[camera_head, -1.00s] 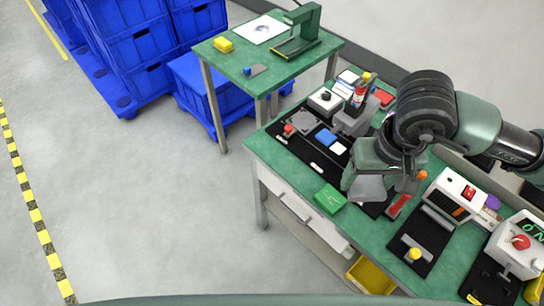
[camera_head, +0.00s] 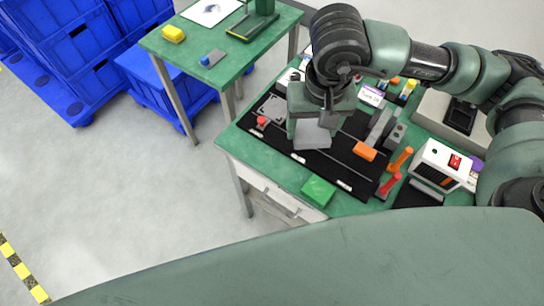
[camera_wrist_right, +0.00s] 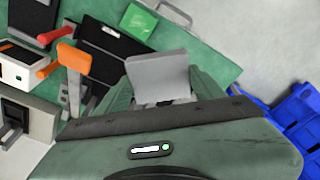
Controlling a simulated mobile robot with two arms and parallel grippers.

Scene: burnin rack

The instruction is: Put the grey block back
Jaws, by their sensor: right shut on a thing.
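A light grey block (camera_head: 313,136) is held between the fingers of my right gripper (camera_head: 312,124), over the black mat (camera_head: 262,141) on the green bench. In the right wrist view the grey block (camera_wrist_right: 158,72) shows between the two green fingers, in front of the palm. The gripper hides part of the mat beneath. I cannot tell whether the block touches the mat. My left gripper is not in view.
A green block (camera_head: 318,191) lies at the bench's front edge. A red knob (camera_head: 262,121) is left of the gripper. A second green table (camera_head: 195,45) stands behind left.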

